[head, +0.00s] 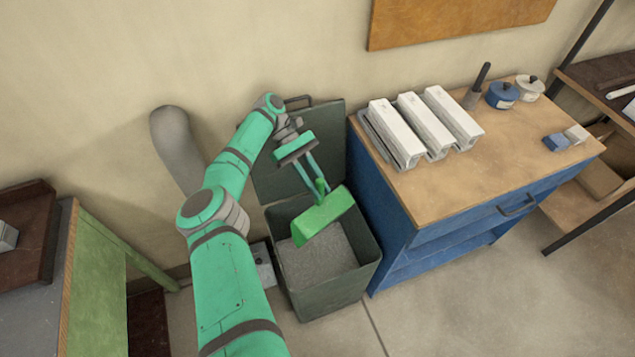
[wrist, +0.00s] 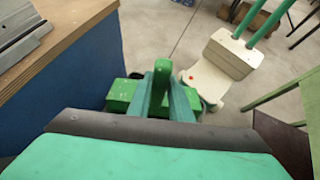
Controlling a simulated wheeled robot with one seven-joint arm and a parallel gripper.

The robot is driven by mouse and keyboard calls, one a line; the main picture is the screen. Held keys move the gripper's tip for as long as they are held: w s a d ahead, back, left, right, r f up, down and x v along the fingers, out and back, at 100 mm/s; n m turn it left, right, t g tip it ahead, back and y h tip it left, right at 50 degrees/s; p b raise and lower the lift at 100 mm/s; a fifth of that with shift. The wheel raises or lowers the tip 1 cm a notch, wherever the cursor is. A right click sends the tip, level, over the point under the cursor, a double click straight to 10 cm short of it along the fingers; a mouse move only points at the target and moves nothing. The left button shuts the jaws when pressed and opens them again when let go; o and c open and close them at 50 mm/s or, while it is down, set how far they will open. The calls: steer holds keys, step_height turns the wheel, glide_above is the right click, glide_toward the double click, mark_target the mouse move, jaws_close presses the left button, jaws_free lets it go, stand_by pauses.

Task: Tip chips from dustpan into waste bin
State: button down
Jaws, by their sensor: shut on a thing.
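The green dustpan (head: 325,214) is over the open dark green waste bin (head: 335,296), tilted with its broad end down and to the left. My gripper (head: 319,186) is shut on the dustpan's handle; the handle (wrist: 159,88) also shows between the fingers in the wrist view. The bin's lid (head: 335,150) stands raised behind it, toward the wall. Grey material (head: 318,262) fills the visible inside of the bin. I cannot make out any chips on the dustpan, and its inner face is not clearly seen.
A blue cabinet (head: 385,235) with a wooden top stands close to the bin's right, carrying several pale profiles and small pots. A green bench (head: 95,270) stands at the left. Open floor (head: 480,310) lies in front at the right.

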mark_target(318, 178)
steer(key=shift+r, duration=0.1)
stand_by(0.3)
steer(key=shift+r+t+y, duration=1)
steer(key=shift+t+y, duration=0.1)
steer(key=shift+t, duration=0.2)
step_height(318, 178, up, 2)
steer(key=t+y, duration=0.2)
steer(key=t, duration=0.1)
step_height(318, 178, up, 3)
steer(key=t+y, duration=0.3)
steer(key=shift+t, duration=0.3)
steer(key=shift+w+r+t+y, duration=0.1)
steer(key=shift+r+t+y, duration=0.45)
steer(key=shift+t+y, duration=0.4)
steer(key=shift+f, duration=0.1)
